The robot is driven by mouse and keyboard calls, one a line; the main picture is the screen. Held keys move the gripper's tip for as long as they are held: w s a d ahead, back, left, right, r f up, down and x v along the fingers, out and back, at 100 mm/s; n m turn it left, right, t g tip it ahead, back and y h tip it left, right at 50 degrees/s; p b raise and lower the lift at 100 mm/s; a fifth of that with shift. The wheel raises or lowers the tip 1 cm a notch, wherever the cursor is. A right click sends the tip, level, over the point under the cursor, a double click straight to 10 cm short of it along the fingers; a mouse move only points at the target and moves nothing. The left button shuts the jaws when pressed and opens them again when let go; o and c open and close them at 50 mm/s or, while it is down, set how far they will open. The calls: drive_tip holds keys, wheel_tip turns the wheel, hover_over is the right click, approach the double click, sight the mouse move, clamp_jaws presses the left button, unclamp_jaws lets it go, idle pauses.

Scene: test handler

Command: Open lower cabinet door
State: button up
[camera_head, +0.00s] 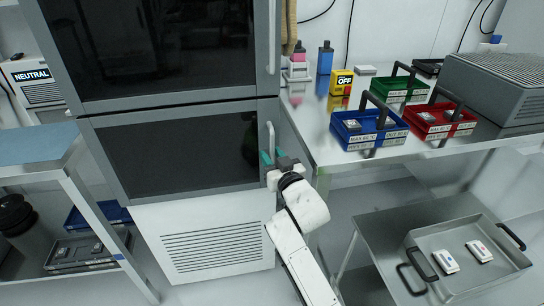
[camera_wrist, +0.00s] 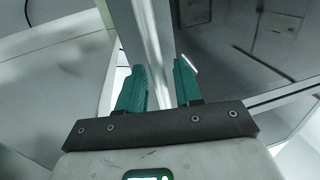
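The lower cabinet door (camera_head: 180,155) has a dark glass panel in a grey frame and looks shut. Its light vertical handle (camera_head: 270,133) is on the right edge of the frame. My gripper (camera_head: 272,157) has teal fingers and is at the handle's lower end. In the wrist view my gripper's fingers (camera_wrist: 160,88) stand apart, with a bright vertical metal strip (camera_wrist: 153,35) running behind and between them. The fingers do not appear clamped on it. I cannot tell whether they touch the handle, as its lower end is partly hidden by the gripper.
The upper door (camera_head: 160,50) is above, with its own handle. A white vented panel (camera_head: 213,247) is below. A worktable (camera_head: 330,157) with blue (camera_head: 362,142), red and green trays stands close on the right. A lower shelf (camera_head: 375,225) holds a metal tray. A side table (camera_head: 40,150) stands left.

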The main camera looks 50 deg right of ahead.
drive_tip(key=shift+w, duration=0.1)
drive_tip(key=shift+c, duration=0.4)
clamp_jaws()
